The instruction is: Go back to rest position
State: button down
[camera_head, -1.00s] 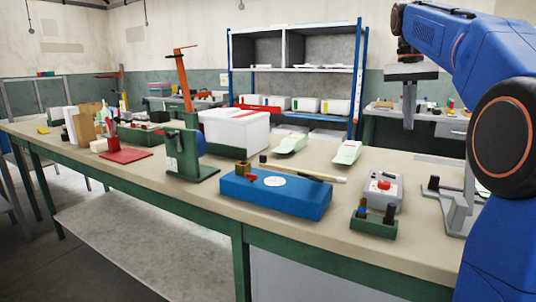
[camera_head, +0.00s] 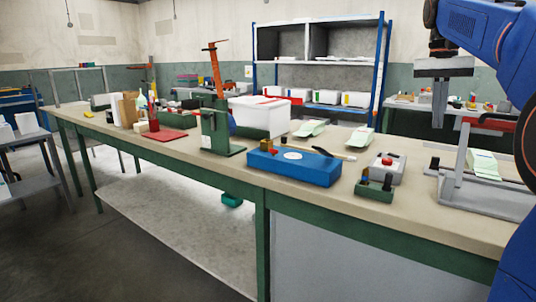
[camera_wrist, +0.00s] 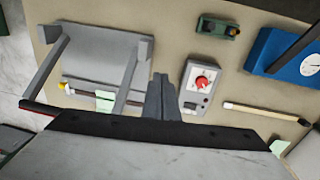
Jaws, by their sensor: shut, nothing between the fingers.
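My gripper (camera_head: 440,105) hangs from my blue arm at the upper right of the head view. Its two fingers are together and point down, with nothing between them. It is above the right end of the workbench (camera_head: 400,216), over the grey press frame (camera_head: 470,185). In the wrist view the closed fingers (camera_wrist: 162,100) show between the grey press frame (camera_wrist: 92,65) and the control box with a red knob (camera_wrist: 200,85). The fingers look apart from both. The rest position itself is not marked in view.
A blue box (camera_head: 294,167), a green tray (camera_head: 373,191) and the control box (camera_head: 385,168) stand left of the press. A white bin (camera_head: 262,117) and green press (camera_head: 215,130) stand further left. Shelving (camera_head: 318,65) is behind. Floor is open at lower left.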

jog(key=s+a+f+n+t, duration=0.1)
jog(key=s+a+f+n, duration=0.1)
jog(key=s+a+f, duration=0.3)
jog(key=s+a+f+n+t, duration=0.2)
jog(key=s+a+f, duration=0.3)
jog(key=s+f, duration=0.8)
jog(key=s+a+f+n+t+y, duration=0.1)
jog(key=s+a+f, duration=0.4)
jog(key=s+f, duration=0.5)
notch_tip(320, 180, down, 6)
jog(key=shift+f+n+t, duration=0.1)
jog(key=shift+n+t, duration=0.6)
jog(key=shift+n, duration=0.1)
